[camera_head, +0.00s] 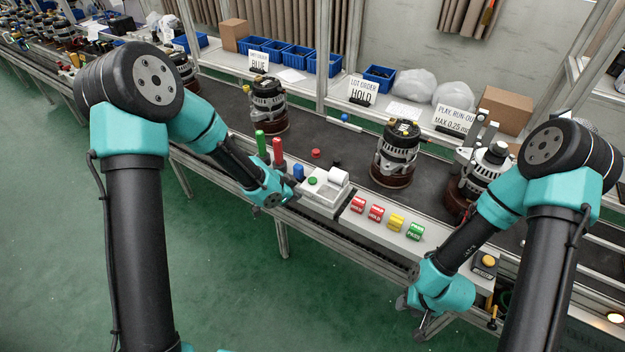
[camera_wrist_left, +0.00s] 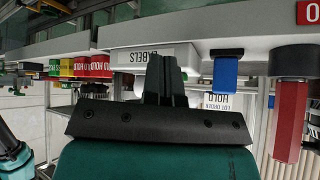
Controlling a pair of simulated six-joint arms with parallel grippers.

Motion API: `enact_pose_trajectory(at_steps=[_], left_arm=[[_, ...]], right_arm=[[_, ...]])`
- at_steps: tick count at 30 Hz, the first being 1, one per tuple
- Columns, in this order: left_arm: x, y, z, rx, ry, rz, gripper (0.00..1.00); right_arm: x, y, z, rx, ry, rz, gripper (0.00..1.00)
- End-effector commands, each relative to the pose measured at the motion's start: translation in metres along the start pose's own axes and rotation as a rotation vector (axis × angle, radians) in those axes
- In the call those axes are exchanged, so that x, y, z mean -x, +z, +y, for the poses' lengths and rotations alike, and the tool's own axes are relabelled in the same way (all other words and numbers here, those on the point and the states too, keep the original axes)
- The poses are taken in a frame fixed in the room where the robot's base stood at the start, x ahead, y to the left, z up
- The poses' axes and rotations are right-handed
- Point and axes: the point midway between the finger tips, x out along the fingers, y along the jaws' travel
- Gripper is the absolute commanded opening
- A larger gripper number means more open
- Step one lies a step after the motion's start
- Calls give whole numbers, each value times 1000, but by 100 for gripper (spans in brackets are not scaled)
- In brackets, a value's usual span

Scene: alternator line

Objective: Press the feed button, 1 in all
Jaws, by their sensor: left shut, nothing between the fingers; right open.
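A white label unit (camera_head: 325,196) stands at the front edge of the line, with a green round button (camera_head: 313,181) on top and a pale roll beside it. No feed marking is readable on the button. My left gripper (camera_head: 290,190) is just left of the unit, low at its side. In the left wrist view, which looks upside down, my left gripper's fingers (camera_wrist_left: 164,75) are shut and empty in front of the unit's LABELS face (camera_wrist_left: 145,57). I cannot tell if they touch it. My right gripper (camera_head: 412,318) is open and empty, in front of the line at right.
A blue-handled item (camera_head: 298,172) and red (camera_head: 277,152) and green (camera_head: 261,145) handles stand beside the left gripper. Red, yellow and green blocks (camera_head: 397,222) line the front right of the unit. A yellow button (camera_head: 488,261) sits farther right. Alternators (camera_head: 395,150) stand behind.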

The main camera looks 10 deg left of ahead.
Motion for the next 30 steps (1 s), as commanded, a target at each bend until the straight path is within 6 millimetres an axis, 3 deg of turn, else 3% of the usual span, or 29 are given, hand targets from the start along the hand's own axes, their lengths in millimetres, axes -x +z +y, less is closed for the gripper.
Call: enact_pose_trajectory(at_steps=[1,6,12,18,30], left_arm=[[5,-20,-8,-80,-12,19,0],[24,-79,-27,-347,-49,62,0],[44,-126,-38,-570,-88,86,0],[49,-139,-40,-636,-100,90,0],[47,-137,-40,-633,-99,90,0]], right_arm=[[0,0,0,0,0,0,43],[0,0,0,0,0,0,43],[0,0,0,0,0,0,43],[0,0,0,0,0,0,43],[0,0,0,0,0,0,43]])
